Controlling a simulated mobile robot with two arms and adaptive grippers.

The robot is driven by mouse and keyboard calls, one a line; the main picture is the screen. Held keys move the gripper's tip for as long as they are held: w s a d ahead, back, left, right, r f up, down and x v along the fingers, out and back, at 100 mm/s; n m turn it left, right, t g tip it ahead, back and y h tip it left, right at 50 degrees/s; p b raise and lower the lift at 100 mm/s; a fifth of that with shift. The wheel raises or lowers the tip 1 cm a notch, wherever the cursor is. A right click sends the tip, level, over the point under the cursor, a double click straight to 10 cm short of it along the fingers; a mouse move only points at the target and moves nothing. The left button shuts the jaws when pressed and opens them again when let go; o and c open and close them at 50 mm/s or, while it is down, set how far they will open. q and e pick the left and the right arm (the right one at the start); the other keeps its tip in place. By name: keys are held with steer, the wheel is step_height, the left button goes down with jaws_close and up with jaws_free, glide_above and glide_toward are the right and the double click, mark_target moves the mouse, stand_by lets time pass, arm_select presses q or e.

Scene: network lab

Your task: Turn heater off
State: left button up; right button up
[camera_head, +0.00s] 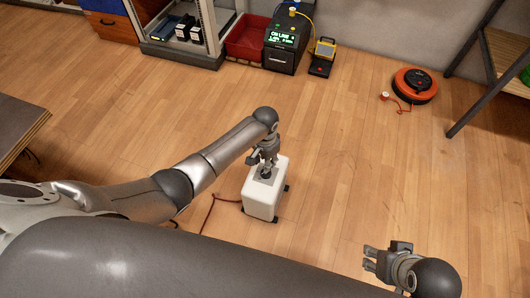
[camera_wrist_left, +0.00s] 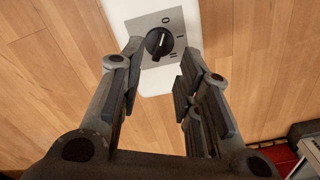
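The heater is a white box (camera_head: 261,200) standing on the wood floor in the head view. In the left wrist view, its top (camera_wrist_left: 160,83) carries a grey plate with a black round knob (camera_wrist_left: 158,43) and the marks 0, I and II. The knob's exact setting is hard to read. My left gripper (camera_head: 265,167) is above the heater's top, pointing down. In the left wrist view its open fingers (camera_wrist_left: 159,66) are apart, toward either side of the knob, with nothing held. My right gripper (camera_head: 370,258) is open and empty at the lower right, away from the heater.
A red cord (camera_head: 208,213) runs from the heater leftward on the floor. A red bin (camera_head: 246,38), a black device with a green display (camera_head: 285,45) and a shelf (camera_head: 180,45) stand along the back. An orange round robot vacuum (camera_head: 415,85) sits back right. Floor around the heater is mostly clear.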

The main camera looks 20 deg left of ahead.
arm_select(q)
steer(key=shift+r, duration=2.4)
